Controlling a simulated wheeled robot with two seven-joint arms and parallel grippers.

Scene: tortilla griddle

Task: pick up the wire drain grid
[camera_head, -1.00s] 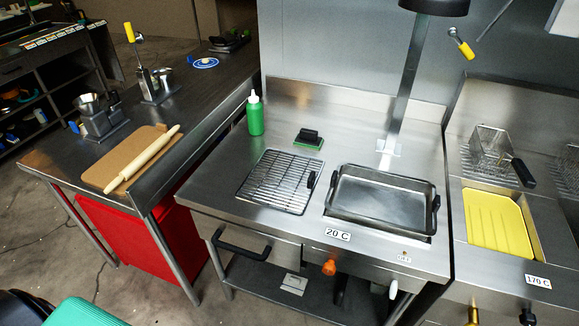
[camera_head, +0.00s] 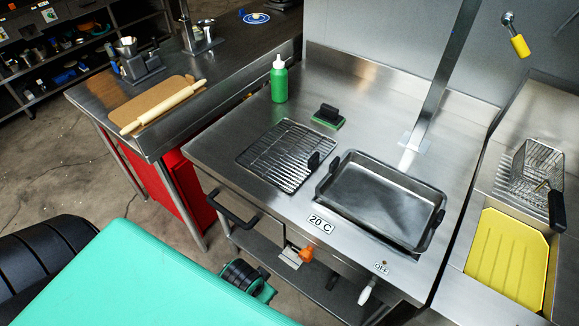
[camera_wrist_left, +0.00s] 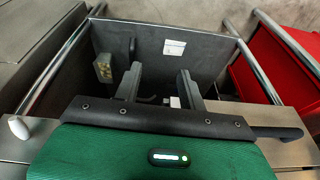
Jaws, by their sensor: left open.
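The wire drain grid (camera_head: 278,160) lies flat on the steel counter, left of the shallow rectangular pan (camera_head: 385,196). It is a silver rack of thin parallel bars with a black handle at its right edge. My left gripper (camera_wrist_left: 163,88) shows in the left wrist view with its two dark fingers apart and nothing between them. It points down towards the grey shelf below the counter, away from the grid. The grid does not show in the wrist view. I cannot make out the left fingers in the head view. My right gripper is not in view.
A green bottle (camera_head: 279,80) and a green-based scrubber (camera_head: 328,117) stand behind the grid. A black bar handle (camera_head: 232,210) sticks out from the counter's front. A lamp post (camera_head: 440,85) rises behind the pan. A red bin (camera_head: 190,190) stands at left. Counter left of the grid is clear.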

